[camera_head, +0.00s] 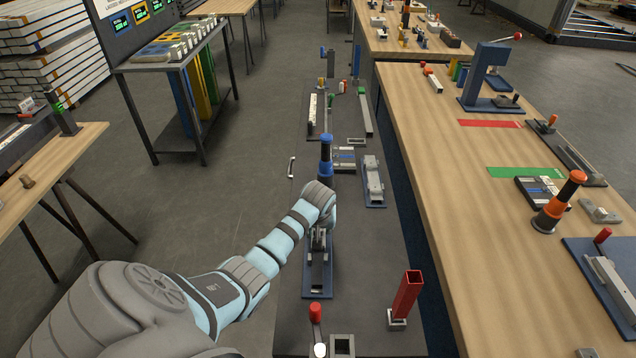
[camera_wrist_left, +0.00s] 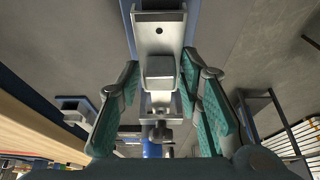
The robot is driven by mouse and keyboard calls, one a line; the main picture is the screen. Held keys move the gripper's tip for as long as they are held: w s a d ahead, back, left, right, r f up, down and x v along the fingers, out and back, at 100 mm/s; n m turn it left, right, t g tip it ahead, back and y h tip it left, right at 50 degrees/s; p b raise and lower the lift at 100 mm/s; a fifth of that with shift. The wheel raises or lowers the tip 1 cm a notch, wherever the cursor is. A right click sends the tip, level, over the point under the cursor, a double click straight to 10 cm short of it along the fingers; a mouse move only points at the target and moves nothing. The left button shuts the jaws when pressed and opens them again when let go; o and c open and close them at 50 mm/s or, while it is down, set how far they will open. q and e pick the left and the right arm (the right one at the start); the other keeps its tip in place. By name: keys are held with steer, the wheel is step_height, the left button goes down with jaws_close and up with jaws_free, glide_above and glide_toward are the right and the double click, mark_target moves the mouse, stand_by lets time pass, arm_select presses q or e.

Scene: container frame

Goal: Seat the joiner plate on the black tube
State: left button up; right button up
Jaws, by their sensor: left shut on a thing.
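In the head view my left gripper (camera_head: 318,238) is low over a blue-based grey fixture (camera_head: 317,275) on the dark bench. In the left wrist view its two teal-padded fingers (camera_wrist_left: 163,95) stand on either side of a small grey block-like piece (camera_wrist_left: 160,70), and the gripper is shut on it. Whether this piece is the joiner plate is unclear. The fixture (camera_wrist_left: 160,28) lies behind it. I cannot make out the black tube for certain. A grey square socket (camera_head: 342,346) with a dark inside is at the bench's near edge. My right gripper is not in view.
A red square tube (camera_head: 407,295) stands upright in a grey holder to the right. A red-topped post (camera_head: 315,312) is nearer. A wooden table (camera_head: 450,200) borders the bench's right side.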

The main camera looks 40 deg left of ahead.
arm_select(q)
steer(key=shift+f, duration=0.6)
steer(key=o, duration=1.8)
steer(key=shift+r, duration=3.5)
